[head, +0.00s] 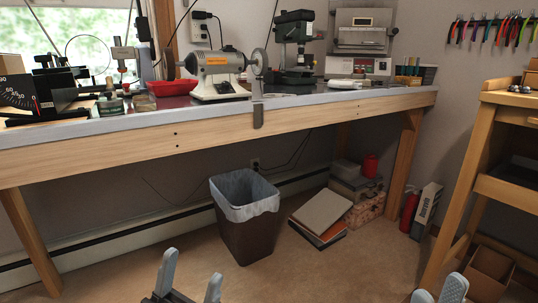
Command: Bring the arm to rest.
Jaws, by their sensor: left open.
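My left gripper (191,279) shows at the bottom edge of the head view, left of centre. Its two grey fingers stand well apart, with nothing between them. It is in front of the workbench and nearer to me than the waste bin. My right gripper (437,293) shows only in part at the bottom right edge. Two grey finger ends are visible there, and the rest is cut off by the frame. I see no object in it.
A long wooden workbench (200,144) with tools crosses the back. Under it stand a lined waste bin (246,240), a pile of books (318,215) and boxes (367,203). A wooden stand (458,190) is at the right, near my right gripper. Open floor lies around the bin.

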